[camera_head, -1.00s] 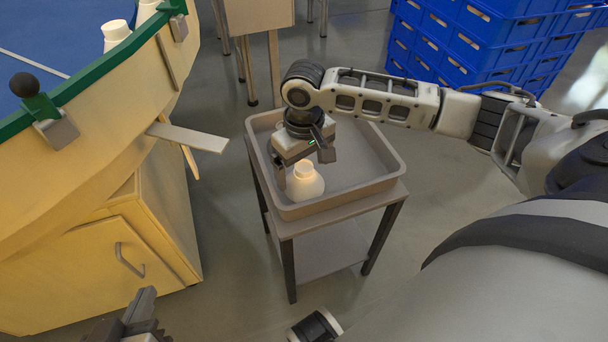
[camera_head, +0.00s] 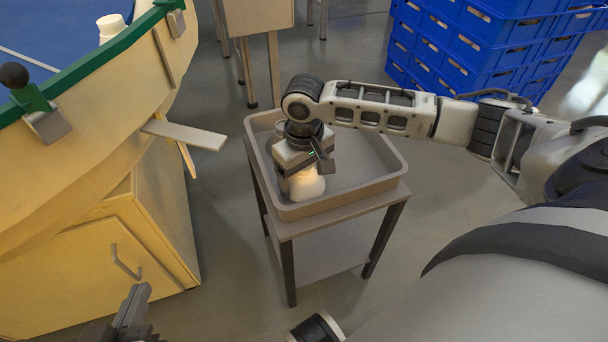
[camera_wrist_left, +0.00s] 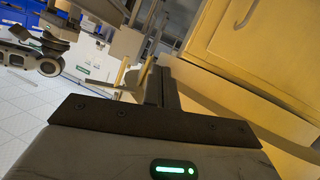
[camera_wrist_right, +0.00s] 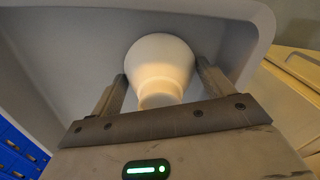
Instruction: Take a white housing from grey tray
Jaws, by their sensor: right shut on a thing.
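A white housing (camera_head: 307,186), wide at one end with a narrower neck, stands in the grey tray (camera_head: 345,205) near its front left corner. My right gripper (camera_head: 298,174) reaches down over it and is shut on it. In the right wrist view the white housing (camera_wrist_right: 160,65) sits between the two fingers (camera_wrist_right: 160,88), its wide end away from the wrist. The grey tray (camera_wrist_right: 75,50) surrounds it there. My left gripper (camera_head: 138,294) is low at the left, away from the tray. In the left wrist view its fingers (camera_wrist_left: 162,78) are together and empty.
The tray rests on a small grey stand (camera_head: 330,258). A round wooden bench (camera_head: 75,140) with a green rim and blue top is at the left, with another white piece (camera_head: 110,27) on it. Blue crates (camera_head: 480,45) are stacked behind right. Open floor lies between bench and stand.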

